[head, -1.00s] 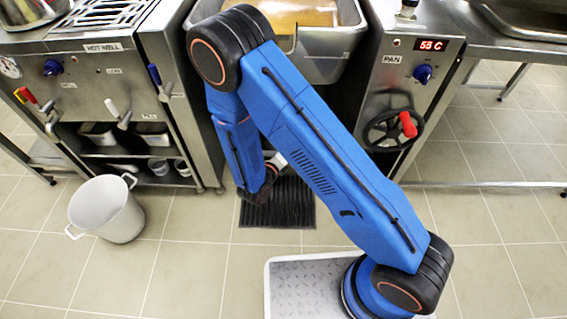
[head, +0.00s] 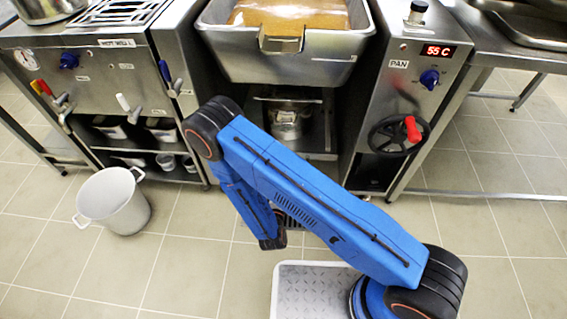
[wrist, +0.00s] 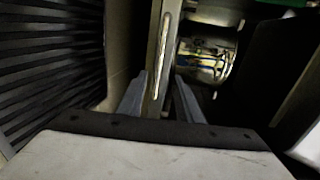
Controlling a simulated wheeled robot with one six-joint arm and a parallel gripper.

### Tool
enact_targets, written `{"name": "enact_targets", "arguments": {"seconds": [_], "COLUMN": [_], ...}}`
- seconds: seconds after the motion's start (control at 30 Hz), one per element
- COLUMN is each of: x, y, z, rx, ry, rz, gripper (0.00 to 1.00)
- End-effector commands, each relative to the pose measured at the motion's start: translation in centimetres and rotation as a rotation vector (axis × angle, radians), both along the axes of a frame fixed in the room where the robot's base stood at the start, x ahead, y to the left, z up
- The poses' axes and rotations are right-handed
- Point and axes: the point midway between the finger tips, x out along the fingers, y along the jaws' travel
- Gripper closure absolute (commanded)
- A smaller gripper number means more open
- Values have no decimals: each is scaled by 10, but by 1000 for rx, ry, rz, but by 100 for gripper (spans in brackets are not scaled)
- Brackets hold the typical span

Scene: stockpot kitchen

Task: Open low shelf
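The low shelf (head: 320,154) appears as a metal ledge low in the dark bay under the pan. A round metal part stands in that bay. My gripper (wrist: 163,76) shows in the wrist view with one finger on each side of a thin metal bar (wrist: 160,50). The bar looks like a handle or shelf edge. The left finger is close to the bar and a gap shows at the right finger, so the fingers look open around it. Contact is unclear. In the head view my blue arm hides the gripper and part of the shelf front.
The tilting pan (head: 290,62) overhangs the bay. The right cabinet carries a handwheel (head: 385,135) with a red grip. A white pot (head: 110,203) stands on the floor at left. A ribbed black mat (wrist: 50,75) lies at left in the wrist view.

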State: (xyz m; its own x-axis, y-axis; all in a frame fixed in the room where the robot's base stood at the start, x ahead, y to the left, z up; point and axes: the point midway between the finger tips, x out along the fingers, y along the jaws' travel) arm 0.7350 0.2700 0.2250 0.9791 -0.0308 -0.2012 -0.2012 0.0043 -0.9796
Motion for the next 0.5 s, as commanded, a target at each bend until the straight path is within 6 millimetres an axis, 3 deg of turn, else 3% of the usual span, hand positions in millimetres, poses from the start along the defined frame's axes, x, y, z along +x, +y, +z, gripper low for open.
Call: {"name": "enact_targets", "arguments": {"seconds": [0.5], "x": [83], "y": [-5], "z": [-16], "rx": [3], "ry": [-1], "rz": [-6], "gripper": [68]}}
